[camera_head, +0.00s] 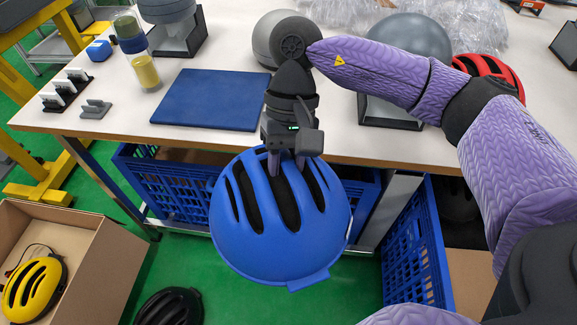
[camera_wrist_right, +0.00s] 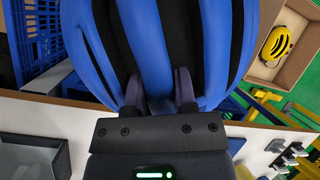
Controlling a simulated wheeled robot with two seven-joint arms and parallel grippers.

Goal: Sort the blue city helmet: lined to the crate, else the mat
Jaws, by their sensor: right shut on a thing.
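The blue city helmet (camera_head: 280,225) hangs in front of the table edge, its vented outer shell facing up. My right gripper (camera_head: 288,162) comes down from above and is shut on a rib of the shell between the vents. The right wrist view also shows the helmet (camera_wrist_right: 155,50) between the two fingers (camera_wrist_right: 158,95). The inside of the helmet is hidden, so I cannot tell whether it is lined. A flat, empty blue mat (camera_head: 208,100) lies on the table. A blue crate (camera_head: 415,250) stands at the right, below the table top. My left gripper is not in view.
Another blue crate (camera_head: 165,190) sits under the table (camera_head: 110,125). A cardboard box (camera_head: 105,265) with a yellow helmet (camera_head: 33,290) stands at the lower left. A black helmet (camera_head: 168,307) is on the green floor. Stands, jars and other helmets occupy the table.

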